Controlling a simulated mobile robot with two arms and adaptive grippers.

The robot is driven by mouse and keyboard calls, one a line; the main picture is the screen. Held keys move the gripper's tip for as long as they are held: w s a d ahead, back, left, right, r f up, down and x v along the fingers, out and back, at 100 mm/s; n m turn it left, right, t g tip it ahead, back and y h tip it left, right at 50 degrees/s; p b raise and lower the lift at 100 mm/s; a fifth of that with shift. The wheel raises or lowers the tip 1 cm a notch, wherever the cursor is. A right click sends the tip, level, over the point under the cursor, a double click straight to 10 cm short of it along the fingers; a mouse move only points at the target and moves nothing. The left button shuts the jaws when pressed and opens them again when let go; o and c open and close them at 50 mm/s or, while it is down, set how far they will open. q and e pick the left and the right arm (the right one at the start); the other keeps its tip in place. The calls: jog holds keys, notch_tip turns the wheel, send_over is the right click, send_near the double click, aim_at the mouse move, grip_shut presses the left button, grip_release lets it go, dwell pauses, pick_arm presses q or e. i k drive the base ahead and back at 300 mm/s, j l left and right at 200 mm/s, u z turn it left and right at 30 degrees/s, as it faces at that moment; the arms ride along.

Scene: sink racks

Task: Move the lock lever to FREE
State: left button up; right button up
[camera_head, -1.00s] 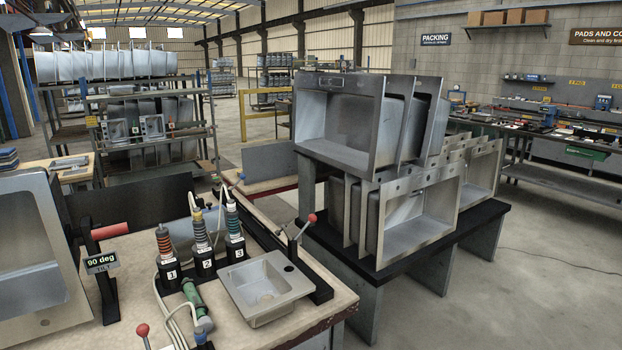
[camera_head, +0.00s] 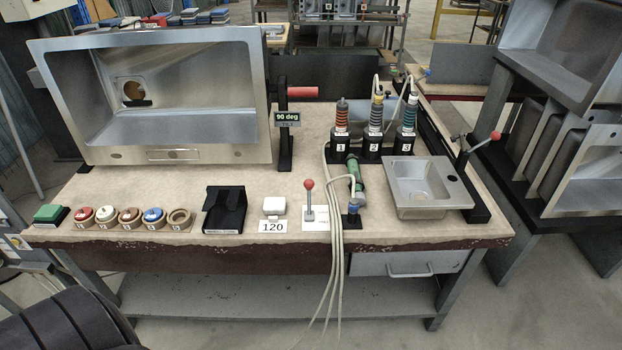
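A short upright lever with a red ball knob (camera_head: 309,185) stands on a small white plate at the front middle of the workbench; the plate's lettering is too small to read. A second lever with a red ball knob (camera_head: 494,136) leans up and right on the clamp bar beside the small sink. I cannot tell from lettering which one is the lock lever. A large steel sink (camera_head: 180,130) stands tilted up in a holder, with a red handle (camera_head: 302,92) and a "90 deg" sign (camera_head: 287,118) at its right. Neither of my grippers is in view.
Sink racks (camera_head: 550,160) stand to the right.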

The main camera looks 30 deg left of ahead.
aim_at(308, 184)
jog(key=k+j, duration=0.1)
jog(key=j, duration=0.25)
jog(key=k+j, duration=0.1)
jog(key=j, duration=0.25)
jog(key=k+j, duration=0.1)
jog(key=j, duration=0.3)
jog(key=k+j, duration=0.1)
jog(key=j, duration=0.25)
